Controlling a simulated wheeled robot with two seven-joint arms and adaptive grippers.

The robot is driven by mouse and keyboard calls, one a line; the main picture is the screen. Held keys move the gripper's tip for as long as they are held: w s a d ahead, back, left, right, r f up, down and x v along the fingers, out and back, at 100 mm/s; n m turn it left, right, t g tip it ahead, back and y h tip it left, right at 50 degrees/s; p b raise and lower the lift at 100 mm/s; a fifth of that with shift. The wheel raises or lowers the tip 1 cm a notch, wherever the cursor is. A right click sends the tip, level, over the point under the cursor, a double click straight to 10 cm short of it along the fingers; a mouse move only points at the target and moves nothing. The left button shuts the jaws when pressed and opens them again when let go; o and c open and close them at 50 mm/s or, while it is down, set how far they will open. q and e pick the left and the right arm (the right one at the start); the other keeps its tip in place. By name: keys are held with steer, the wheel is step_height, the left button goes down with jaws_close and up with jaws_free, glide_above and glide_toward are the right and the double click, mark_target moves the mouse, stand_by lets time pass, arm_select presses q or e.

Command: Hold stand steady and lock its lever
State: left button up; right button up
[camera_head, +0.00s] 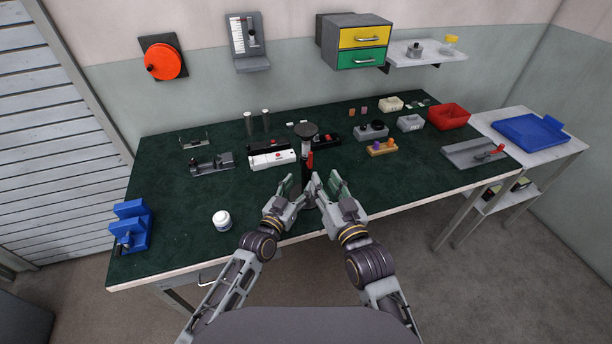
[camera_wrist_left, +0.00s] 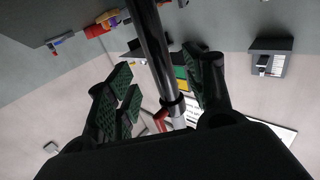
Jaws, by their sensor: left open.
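The stand (camera_head: 307,146) has a dark round top, a slim upright post and a red lever (camera_head: 310,161) on its upper part. It stands near the table's front edge, its lower part partly hidden by my grippers. My left gripper (camera_head: 297,186) is open, just left of the post. In the left wrist view, the metal post (camera_wrist_left: 152,45) runs between the open finger pads of my left gripper (camera_wrist_left: 165,92), with no clear contact; part of the red lever (camera_wrist_left: 161,120) shows beyond. My right gripper (camera_head: 328,181) looks open, just right of the post, below the lever.
The green table (camera_head: 180,220) is clear at front left except for a white jar (camera_head: 222,220) and a blue fixture (camera_head: 131,226). A grey plate with a red-handled clamp (camera_head: 470,153) lies right.

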mark_target(304, 179)
arm_select(q)
steer(key=shift+x, duration=3)
steer(key=c, duration=0.3)
jaws_close()
